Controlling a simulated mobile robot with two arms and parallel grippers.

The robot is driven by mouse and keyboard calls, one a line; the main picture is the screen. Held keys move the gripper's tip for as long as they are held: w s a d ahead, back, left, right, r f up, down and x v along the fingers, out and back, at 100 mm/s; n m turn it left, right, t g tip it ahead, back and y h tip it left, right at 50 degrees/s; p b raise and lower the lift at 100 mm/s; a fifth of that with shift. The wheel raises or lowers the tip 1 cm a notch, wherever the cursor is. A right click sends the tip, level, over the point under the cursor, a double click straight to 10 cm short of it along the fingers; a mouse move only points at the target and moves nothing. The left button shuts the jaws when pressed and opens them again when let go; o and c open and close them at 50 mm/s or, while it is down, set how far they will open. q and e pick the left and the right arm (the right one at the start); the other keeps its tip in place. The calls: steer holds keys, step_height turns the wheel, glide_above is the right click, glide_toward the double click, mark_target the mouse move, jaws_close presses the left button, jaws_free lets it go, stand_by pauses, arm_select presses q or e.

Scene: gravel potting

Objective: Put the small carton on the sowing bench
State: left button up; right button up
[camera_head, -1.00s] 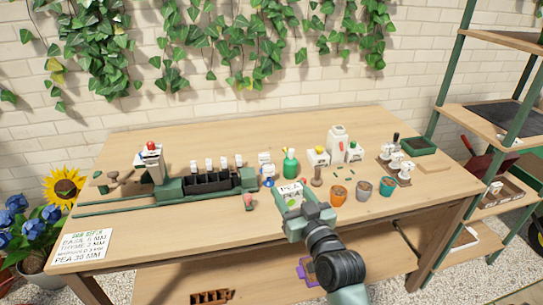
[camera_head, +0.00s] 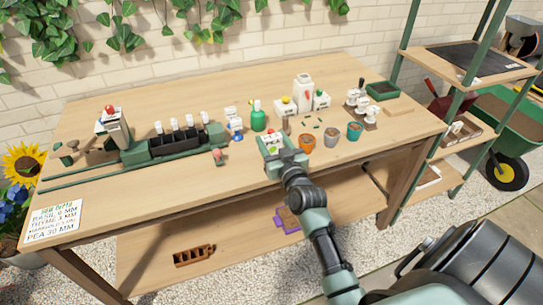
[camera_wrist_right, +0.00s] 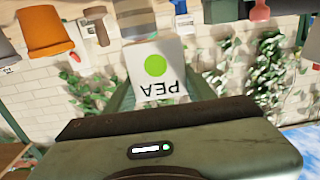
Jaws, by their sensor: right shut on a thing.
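The small carton (camera_head: 271,144) is white with a green dot, and the word PEA on it reads upside down in the right wrist view (camera_wrist_right: 156,72). My right gripper (camera_head: 283,157) is shut on it, with the fingers on either side. In the head view it shows at the front part of the sowing bench (camera_head: 130,190), left of the orange pot (camera_head: 307,143). I cannot tell whether its bottom touches the bench top. My left gripper is not in view.
A grey pot (camera_head: 331,138) and a teal pot (camera_head: 354,131) stand right of the orange one. A green bottle (camera_head: 258,120) stands behind the carton. A seeding device with a black tray (camera_head: 176,143) is at the left. The front left bench top is mostly clear.

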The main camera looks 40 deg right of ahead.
steer(key=shift+f+b, duration=0.35)
steer(key=shift+f, duration=2.6)
steer(key=shift+f, duration=0.1)
steer(key=o, duration=1.4)
steer(key=v, duration=1.2)
steer(key=shift+b, duration=0.3)
